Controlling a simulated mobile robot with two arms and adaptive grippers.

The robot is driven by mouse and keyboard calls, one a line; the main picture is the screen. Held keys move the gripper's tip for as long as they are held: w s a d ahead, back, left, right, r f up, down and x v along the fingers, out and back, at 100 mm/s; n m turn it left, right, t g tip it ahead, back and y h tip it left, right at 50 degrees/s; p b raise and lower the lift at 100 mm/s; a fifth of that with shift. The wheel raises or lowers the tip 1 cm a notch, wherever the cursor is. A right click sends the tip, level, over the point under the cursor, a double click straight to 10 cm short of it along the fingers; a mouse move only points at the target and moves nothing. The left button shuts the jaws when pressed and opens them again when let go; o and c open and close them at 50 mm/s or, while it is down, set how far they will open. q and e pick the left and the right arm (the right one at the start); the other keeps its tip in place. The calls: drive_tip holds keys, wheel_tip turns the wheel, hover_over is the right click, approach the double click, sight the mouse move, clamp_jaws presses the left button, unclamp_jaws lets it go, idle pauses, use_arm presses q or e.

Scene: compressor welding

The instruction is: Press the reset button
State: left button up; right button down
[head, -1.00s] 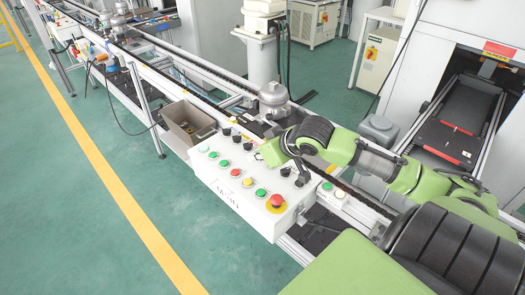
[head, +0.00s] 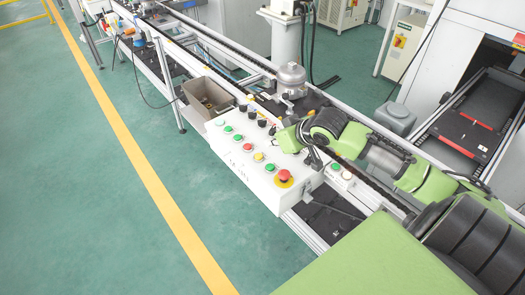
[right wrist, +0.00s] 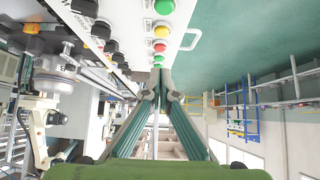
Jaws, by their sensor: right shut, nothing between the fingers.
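A white control box (head: 252,172) sits on the line's near edge in the head view. Its top carries green, red, yellow and white buttons, black knobs (head: 262,123) and a red mushroom button (head: 284,176) on a yellow base. My left gripper is not in view.
A grey open bin (head: 207,99) stands just beyond the box. A silver compressor (head: 291,80) sits on the line behind it. A small white box with buttons (head: 340,178) is right of the control box.

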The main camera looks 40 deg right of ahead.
drive_tip(key=p, duration=0.2)
hover_over(256, 154)
drive_tip(key=s, duration=0.3)
drive_tip(key=f, duration=0.4)
drive_tip(key=shift+w+d+f, duration=0.15)
drive_tip(key=shift+w+f, duration=0.05)
drive_tip(key=shift+f, duration=0.1)
wheel_tip(256, 154, down, 3)
drive_tip(key=shift+s+r+p, duration=0.1)
drive_tip(key=shift+r+p, duration=0.1)
drive_tip(key=shift+p, duration=0.15)
drive_tip(key=shift+f, duration=0.75)
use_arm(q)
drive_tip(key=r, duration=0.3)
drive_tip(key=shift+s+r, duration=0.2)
use_arm(e)
drive_tip(key=shift+f, duration=0.1)
